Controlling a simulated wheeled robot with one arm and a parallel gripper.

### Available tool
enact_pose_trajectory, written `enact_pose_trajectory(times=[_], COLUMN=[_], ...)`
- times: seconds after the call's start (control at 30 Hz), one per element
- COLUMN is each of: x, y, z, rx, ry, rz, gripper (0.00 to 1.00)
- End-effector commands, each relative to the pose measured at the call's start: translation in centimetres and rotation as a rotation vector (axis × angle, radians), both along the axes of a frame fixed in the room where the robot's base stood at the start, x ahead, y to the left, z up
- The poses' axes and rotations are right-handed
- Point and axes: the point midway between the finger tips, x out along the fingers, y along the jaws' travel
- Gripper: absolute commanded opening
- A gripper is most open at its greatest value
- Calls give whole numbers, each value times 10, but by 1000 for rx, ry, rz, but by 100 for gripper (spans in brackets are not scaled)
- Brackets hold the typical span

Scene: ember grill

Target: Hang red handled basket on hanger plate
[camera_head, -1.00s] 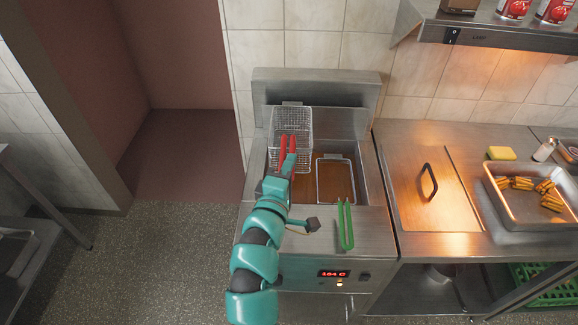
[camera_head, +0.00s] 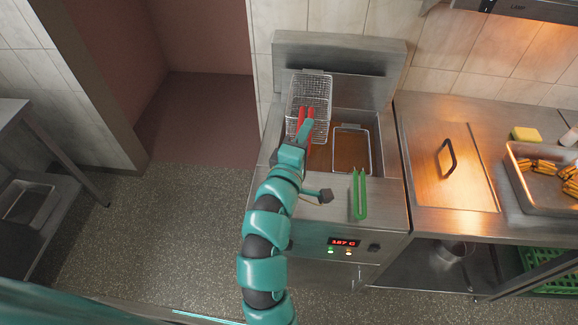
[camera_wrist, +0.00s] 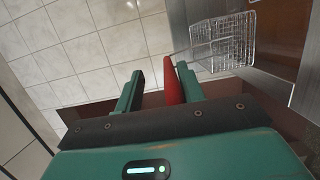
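The red handled basket (camera_head: 309,92) is a wire basket above the left side of the fryer, in front of the steel back plate (camera_head: 375,62). Its far rim appears at the plate; I cannot tell whether its hook bears on it. My gripper (camera_head: 301,142) is at the near end of the red handle (camera_head: 306,124). In the wrist view, the red handle (camera_wrist: 173,84) lies between the fingers, against or close to the right one, with a gap to the left finger. My gripper (camera_wrist: 158,86) looks open around it. The wire basket (camera_wrist: 222,42) shows at upper right.
A second basket (camera_head: 352,150) with a green handle (camera_head: 360,195) sits in the right vat, beside my gripper. A steel lid with a black handle (camera_head: 447,158) and a tray of fried food (camera_head: 525,185) are on the right counter. Floor at left is clear.

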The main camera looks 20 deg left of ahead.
Motion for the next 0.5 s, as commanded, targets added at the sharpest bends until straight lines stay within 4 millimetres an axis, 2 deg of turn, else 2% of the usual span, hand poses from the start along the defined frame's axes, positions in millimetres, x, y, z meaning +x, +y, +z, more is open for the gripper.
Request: enact_pose_trajectory(times=[0.5], x=[-74], y=[-1], z=[-1], rx=[-1], ry=[-6], rz=[6], gripper=[38])
